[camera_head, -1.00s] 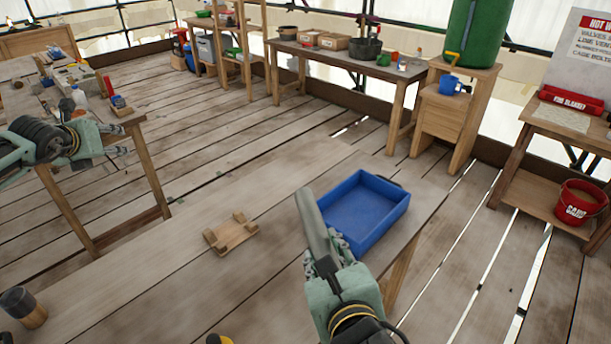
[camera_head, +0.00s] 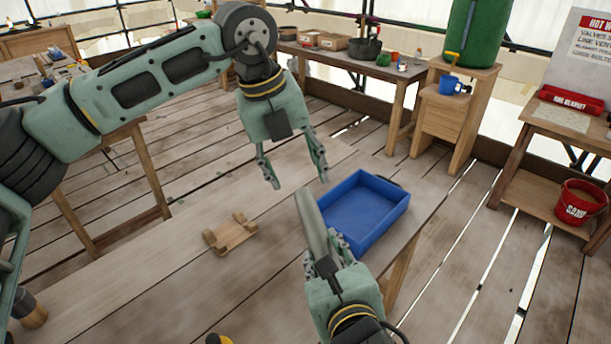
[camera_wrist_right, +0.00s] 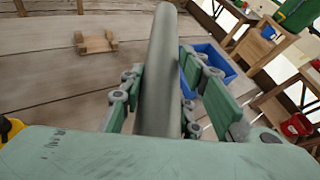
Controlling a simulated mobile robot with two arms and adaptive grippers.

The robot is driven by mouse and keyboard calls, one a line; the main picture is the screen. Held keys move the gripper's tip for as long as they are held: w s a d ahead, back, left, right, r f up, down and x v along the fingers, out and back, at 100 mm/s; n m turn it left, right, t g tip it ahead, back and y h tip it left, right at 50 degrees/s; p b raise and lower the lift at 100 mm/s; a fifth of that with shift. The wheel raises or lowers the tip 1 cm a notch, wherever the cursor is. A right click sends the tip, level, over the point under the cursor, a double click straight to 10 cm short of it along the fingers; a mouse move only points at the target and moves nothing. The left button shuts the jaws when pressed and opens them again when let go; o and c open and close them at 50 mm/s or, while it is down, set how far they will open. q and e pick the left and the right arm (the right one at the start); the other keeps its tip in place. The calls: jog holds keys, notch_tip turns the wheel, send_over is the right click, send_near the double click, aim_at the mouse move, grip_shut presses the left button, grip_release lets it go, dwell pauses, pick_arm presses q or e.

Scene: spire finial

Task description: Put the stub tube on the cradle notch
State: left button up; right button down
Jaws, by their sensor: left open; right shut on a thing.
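The stub tube (camera_head: 310,222) is a grey cylinder, held by my right gripper (camera_head: 322,257) and pointing away from it. In the right wrist view the tube (camera_wrist_right: 160,70) lies between the two fingers of the shut right gripper (camera_wrist_right: 160,100). The wooden cradle (camera_head: 230,233), with raised notched ends, sits on the bench to the left of the tube; it also shows in the right wrist view (camera_wrist_right: 96,43). My left gripper (camera_head: 297,184) is open and empty, fingers down, above and just beyond the tube's far end. The lower part of the tube is hidden by the right gripper.
A blue tray (camera_head: 366,212) stands on the bench right of the tube. A dark-topped wooden cylinder (camera_head: 30,308) is at the bench's left, partly hidden by my left arm. A yellow and black object (camera_head: 218,339) shows at the bottom edge. Bench around the cradle is clear.

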aim_at(317, 223)
pick_arm(q)
jog(key=s+d, duration=0.2)
jog(key=s, duration=0.2)
jog(key=shift+g, duration=0.5)
jog(key=x, duration=1.1)
jog(key=shift+w+a+f, duration=0.15)
jog(key=shift+w+f, duration=0.05)
jog(key=shift+c, duration=0.4)
jog(key=c, duration=1.1)
jog(key=o, duration=1.2)
jog(key=shift+r, duration=0.15)
